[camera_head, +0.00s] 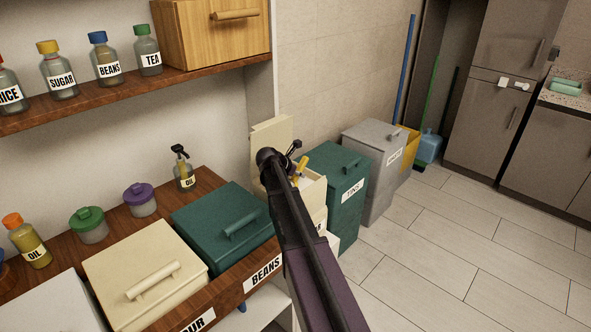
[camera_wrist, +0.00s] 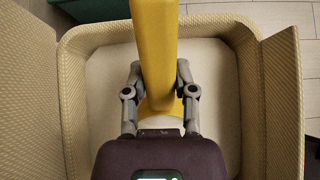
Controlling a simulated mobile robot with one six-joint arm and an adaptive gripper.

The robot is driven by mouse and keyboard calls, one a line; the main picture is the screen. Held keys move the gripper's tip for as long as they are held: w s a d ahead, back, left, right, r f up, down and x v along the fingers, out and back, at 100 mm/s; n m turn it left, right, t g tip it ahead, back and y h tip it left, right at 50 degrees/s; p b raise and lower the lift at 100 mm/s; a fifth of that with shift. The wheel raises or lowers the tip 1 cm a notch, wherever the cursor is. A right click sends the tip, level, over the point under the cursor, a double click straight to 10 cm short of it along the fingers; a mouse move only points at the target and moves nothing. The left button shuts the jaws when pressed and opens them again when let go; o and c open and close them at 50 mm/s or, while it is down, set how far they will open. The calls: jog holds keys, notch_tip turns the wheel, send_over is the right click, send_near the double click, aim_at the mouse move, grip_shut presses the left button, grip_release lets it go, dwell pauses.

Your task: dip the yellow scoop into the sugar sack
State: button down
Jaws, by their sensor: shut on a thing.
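The yellow scoop (camera_head: 301,167) is at my gripper (camera_head: 294,151), above the opening of a cream, open-topped container (camera_head: 316,194) whose label is mostly hidden by my arm. In the wrist view the scoop (camera_wrist: 154,50) stands between the two grey fingers of my gripper (camera_wrist: 159,92), which is shut on it. Below it are the woven cream walls of the container (camera_wrist: 75,100) and a pale, smooth filling, likely the sugar (camera_wrist: 105,90). The scoop's lower end is partly hidden by my gripper; I cannot tell whether it touches the filling.
The container's raised lid (camera_head: 271,132) stands at its back. A green TINS bin (camera_head: 340,215) and a grey bin (camera_head: 372,150) stand to the right. A wooden counter with a green BEANS box (camera_head: 222,220) and a cream box (camera_head: 145,270) lies left. Tiled floor at right is clear.

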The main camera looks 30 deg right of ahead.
aim_at(302, 161)
jog(key=g+y+p, duration=0.1)
jog(key=y+p, duration=0.1)
jog(key=y, duration=0.1)
jog(key=d+g+y+p, duration=0.1)
jog(key=y, duration=0.2)
jog(key=w+d+y+p, duration=0.1)
jog(key=y+p, duration=0.1)
jog(key=shift+d+g+y+p, duration=0.15)
jog(key=shift+g+y+p, duration=0.2)
jog(key=shift+g+y, duration=0.05)
jog(key=shift+s+r+p, duration=0.15)
jog(key=shift+r+p, duration=0.65)
jog(key=shift+p, duration=0.05)
notch_tip(302, 161, up, 5)
jog(key=p, duration=0.5)
jog(key=shift+r, duration=0.15)
jog(key=shift+f, duration=0.2)
dwell(2.0)
jog(key=shift+r, duration=0.15)
dwell(1.1)
